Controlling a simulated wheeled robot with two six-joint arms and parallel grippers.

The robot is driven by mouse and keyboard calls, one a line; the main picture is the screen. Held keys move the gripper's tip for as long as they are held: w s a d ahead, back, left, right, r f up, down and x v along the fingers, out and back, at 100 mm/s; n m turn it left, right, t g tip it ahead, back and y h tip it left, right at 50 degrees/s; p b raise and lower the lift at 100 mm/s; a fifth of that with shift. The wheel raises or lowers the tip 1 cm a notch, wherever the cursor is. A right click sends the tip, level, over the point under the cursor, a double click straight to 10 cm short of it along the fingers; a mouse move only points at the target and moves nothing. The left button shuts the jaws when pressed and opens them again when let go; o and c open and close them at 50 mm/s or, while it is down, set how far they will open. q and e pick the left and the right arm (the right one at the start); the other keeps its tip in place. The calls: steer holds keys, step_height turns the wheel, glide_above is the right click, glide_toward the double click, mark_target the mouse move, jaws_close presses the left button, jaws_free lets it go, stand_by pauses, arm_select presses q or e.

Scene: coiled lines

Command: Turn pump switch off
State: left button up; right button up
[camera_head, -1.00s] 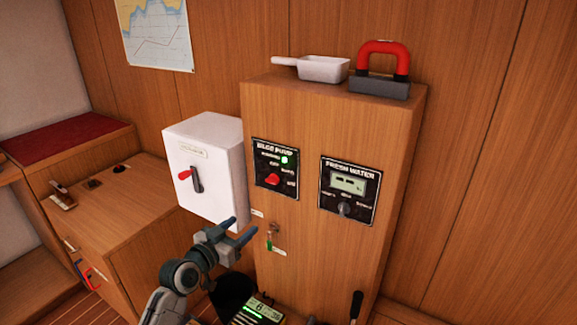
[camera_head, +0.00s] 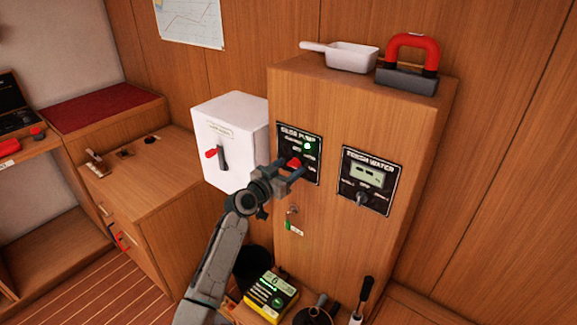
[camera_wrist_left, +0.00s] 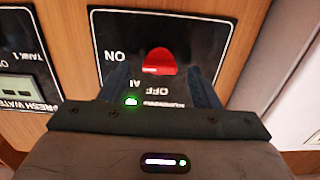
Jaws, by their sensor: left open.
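The bilge pump panel (camera_head: 313,165) is a black plate with white lettering on the front of the wooden cabinet. Its red knob (camera_head: 294,163) is the pump switch; it also shows in the wrist view (camera_wrist_left: 158,61), where the labels appear upside down. A green light (camera_head: 307,146) glows on the panel. My left gripper (camera_head: 291,168) is open in front of the panel. In the wrist view its fingers (camera_wrist_left: 160,80) are on either side of the knob, with gaps showing; depth and contact cannot be told. My right gripper is not in view.
The fresh water panel (camera_head: 371,180) is to the right. A white box (camera_head: 232,125) with a red-handled switch (camera_head: 218,156) is to the left. A scoop (camera_head: 352,57) and red-handled block (camera_head: 407,75) sit on top.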

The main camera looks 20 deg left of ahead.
arm_select(q)
steer(key=shift+w+d, duration=0.15)
steer(key=shift+w, duration=0.05)
steer(key=c, duration=1)
